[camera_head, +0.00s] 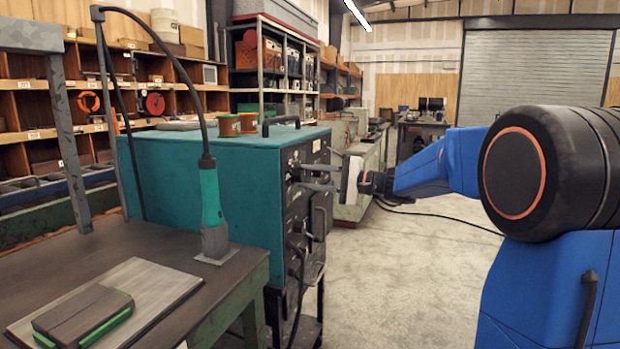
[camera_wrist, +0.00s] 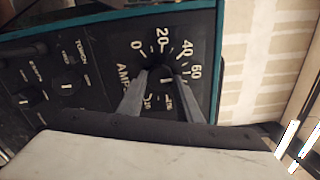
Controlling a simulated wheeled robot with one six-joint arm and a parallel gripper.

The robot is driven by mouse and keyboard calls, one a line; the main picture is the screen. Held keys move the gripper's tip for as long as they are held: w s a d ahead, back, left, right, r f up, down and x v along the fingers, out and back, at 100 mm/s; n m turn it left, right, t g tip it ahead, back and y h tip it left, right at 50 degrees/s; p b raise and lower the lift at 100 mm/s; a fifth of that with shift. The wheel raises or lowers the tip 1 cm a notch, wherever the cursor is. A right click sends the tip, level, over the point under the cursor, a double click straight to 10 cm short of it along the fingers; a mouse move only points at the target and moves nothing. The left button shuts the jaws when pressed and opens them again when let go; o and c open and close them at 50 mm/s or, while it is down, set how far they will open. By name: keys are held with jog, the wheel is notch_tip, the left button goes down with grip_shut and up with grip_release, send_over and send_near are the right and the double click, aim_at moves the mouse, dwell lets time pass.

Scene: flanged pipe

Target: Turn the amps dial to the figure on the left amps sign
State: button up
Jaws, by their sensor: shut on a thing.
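The amps dial (camera_wrist: 161,74) is a dark round knob on the black front panel of a teal welding machine (camera_head: 215,165). The wrist view shows white figures 0, 20, 40 and 60 around its upper side, with AMPS lettering at its left. My gripper (camera_wrist: 163,78) is shut on the dial, one finger on each side. Its fingers also reach the machine's front in the head view (camera_head: 303,176). The fingers partly cover the dial and lower scale, so I cannot tell which figure it points to. I cannot make out an amps sign in either view.
Smaller knobs (camera_wrist: 68,87) sit left of the dial on the panel. A workbench (camera_head: 150,250) with a board and dark block stands left of the machine. Cables hang down the machine's front. The concrete floor (camera_head: 400,260) to its right is mostly open.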

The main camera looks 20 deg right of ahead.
dwell(0.3)
jog(key=o, duration=1)
jog(key=shift+o, duration=0.2)
jog(key=shift+d, duration=0.1)
jog(key=v, duration=1.7)
jog(key=shift+s, duration=0.15)
jog(key=shift+d, duration=0.1)
